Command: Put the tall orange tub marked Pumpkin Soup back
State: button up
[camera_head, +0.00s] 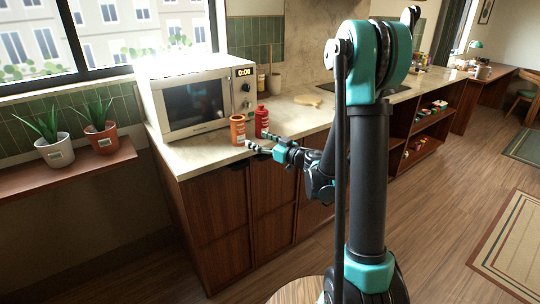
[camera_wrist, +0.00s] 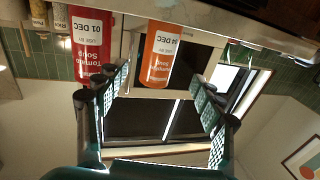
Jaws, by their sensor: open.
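The orange tub (camera_head: 238,129) stands upright on the counter near its front edge, just in front of the microwave. In the wrist view, which is upside down, the orange tub (camera_wrist: 160,55) shows a white label reading 04 DEC and partly legible words ending in Soup. A red Tomato Soup tub (camera_head: 262,121) stands close beside it; its label in the wrist view (camera_wrist: 92,45) reads 01 DEC. My gripper (camera_head: 256,141) is open and empty at the counter edge. Its fingertips (camera_wrist: 158,84) are spread, with the orange tub ahead between them, seemingly not touching.
A white microwave (camera_head: 195,101) stands behind the tubs. A wooden board (camera_head: 307,100) and a utensil crock (camera_head: 273,84) are farther right on the counter (camera_head: 290,118). Potted plants (camera_head: 52,147) sit on a left ledge. Open shelves (camera_head: 424,136) hold small items at right.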

jog(key=d+r+m+t+h, duration=0.35)
jog(key=d+h, duration=0.25)
jog(key=d, duration=0.3)
jog(key=d+r+m+t+h, duration=0.3)
jog(key=d+m+h, duration=0.25)
jog(key=d, duration=0.35)
jog(key=s+d+f+m+g+h, duration=0.2)
jog(key=s+d+f+g+h, duration=0.2)
jog(key=s+d+f+h, duration=0.15)
jog(key=s+a+f+g+y, duration=0.1)
jog(key=s+f+g+y, duration=0.1)
jog(key=s+f+g, duration=0.3)
jog(key=s+a+f+n+g+y, duration=0.1)
jog(key=s+f+g, duration=0.4)
jog(key=s+f, duration=0.5)
jog(key=s+a, duration=0.1)
jog(key=s, duration=0.8)
jog(key=shift+s+f+n+y, duration=0.3)
jog(key=shift+f+y, duration=0.05)
jog(key=shift+y, duration=0.05)
jog(key=shift+g, duration=0.25)
